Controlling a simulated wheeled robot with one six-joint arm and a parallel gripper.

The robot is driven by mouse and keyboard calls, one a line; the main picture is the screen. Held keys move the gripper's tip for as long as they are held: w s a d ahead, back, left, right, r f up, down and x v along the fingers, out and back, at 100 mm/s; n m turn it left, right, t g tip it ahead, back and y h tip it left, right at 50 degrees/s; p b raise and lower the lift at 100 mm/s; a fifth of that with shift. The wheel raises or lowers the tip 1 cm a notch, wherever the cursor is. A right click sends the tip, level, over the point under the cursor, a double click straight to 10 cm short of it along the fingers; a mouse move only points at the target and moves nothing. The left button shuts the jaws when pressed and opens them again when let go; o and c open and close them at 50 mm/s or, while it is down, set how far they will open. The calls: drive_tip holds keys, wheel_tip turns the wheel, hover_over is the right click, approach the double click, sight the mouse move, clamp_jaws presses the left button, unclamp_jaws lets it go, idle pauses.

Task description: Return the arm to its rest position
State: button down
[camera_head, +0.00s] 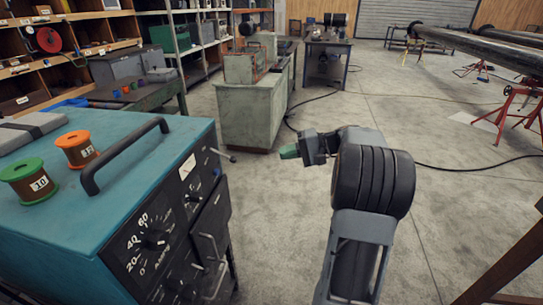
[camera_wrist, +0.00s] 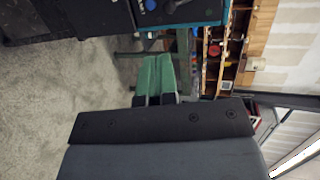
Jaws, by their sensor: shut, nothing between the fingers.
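My gripper (camera_head: 289,151) has green fingers and hangs in free air over the floor, to the right of the teal machine, in the head view. My arm rises from the bottom of that view and bends left at a large dark joint. In the wrist view the two green fingers (camera_wrist: 155,75) lie side by side, shut with nothing between them. The gripper touches nothing that I can see.
The teal welding machine (camera_head: 150,170) with a black handle stands close at left, bearing a green spool (camera_head: 30,182) and an orange spool (camera_head: 77,150). A grey-green cabinet (camera_head: 250,115) stands behind. Pipes on red stands (camera_head: 520,105) are at right. Concrete floor between is clear except cables.

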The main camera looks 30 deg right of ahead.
drive_tip(key=shift+s+d+r, duration=0.1)
drive_tip(key=shift+s+d, duration=0.2)
drive_tip(key=shift+d, duration=0.35)
wheel_tip(320, 180, down, 7)
drive_tip(key=s+m+g+h, duration=0.2)
drive_tip(key=m+h, duration=0.1)
drive_tip(key=h, duration=0.1)
drive_tip(key=s+a+f+n+g+h+p, duration=0.1)
drive_tip(key=s+a+f+g+h+p, duration=0.1)
drive_tip(key=s+a+g+h, duration=0.25)
drive_tip(key=s+a+r+n+t+h+p, duration=0.3)
drive_tip(key=s+a+r+n+h+p, duration=0.2)
drive_tip(key=s+a+n, duration=0.3)
drive_tip(key=shift+s+a+r, duration=0.85)
drive_tip(key=shift+s+a, duration=0.55)
drive_tip(key=shift+a, duration=0.65)
